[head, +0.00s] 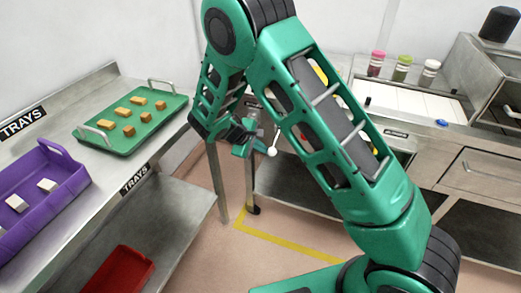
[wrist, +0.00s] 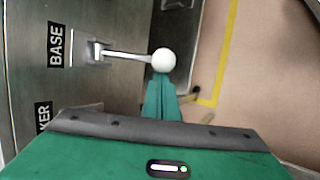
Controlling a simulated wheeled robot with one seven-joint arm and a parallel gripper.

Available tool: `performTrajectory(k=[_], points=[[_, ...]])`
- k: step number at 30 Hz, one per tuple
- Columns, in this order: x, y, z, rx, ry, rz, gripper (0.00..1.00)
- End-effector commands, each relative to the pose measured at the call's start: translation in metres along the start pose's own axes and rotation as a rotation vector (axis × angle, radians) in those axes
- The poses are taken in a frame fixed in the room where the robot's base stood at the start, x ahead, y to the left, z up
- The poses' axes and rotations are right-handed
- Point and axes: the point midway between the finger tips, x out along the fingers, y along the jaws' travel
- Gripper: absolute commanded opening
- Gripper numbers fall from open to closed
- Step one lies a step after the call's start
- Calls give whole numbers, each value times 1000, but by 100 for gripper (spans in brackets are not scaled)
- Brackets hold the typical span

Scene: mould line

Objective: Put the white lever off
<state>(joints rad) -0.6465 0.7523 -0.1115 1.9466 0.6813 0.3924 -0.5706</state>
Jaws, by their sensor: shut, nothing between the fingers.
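The white lever shows in the wrist view as a round white knob (wrist: 164,60) on a thin metal stem. The stem comes out of a slotted plate on a grey metal panel, beside a label reading BASE (wrist: 56,44). In the head view the white knob (head: 272,152) is small, just right of my gripper (head: 249,150). In the wrist view my gripper (wrist: 161,80) is shut and empty, its fingertips right beside the knob. I cannot tell whether they touch it. In the head view my arm hides most of the panel around the lever.
A second label ending in KER (wrist: 43,118) is partly hidden. A green tray (head: 135,143) of small blocks and a purple tray (head: 70,210) stand on the left counter. A red tray (head: 118,272) sits below. Several shakers (head: 402,68) stand at the right. Floor between is open.

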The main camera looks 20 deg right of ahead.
Motion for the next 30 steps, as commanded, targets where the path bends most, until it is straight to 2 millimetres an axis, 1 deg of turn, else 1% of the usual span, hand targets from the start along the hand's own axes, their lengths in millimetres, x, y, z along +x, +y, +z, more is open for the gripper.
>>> performTrajectory(k=[17, 23, 30], points=[[-11, 6, 4, -27, 1, -114, 0], [-21, 13, 7, -56, 1, -222, 0], [-37, 26, 13, -113, -1, -428, 0]])
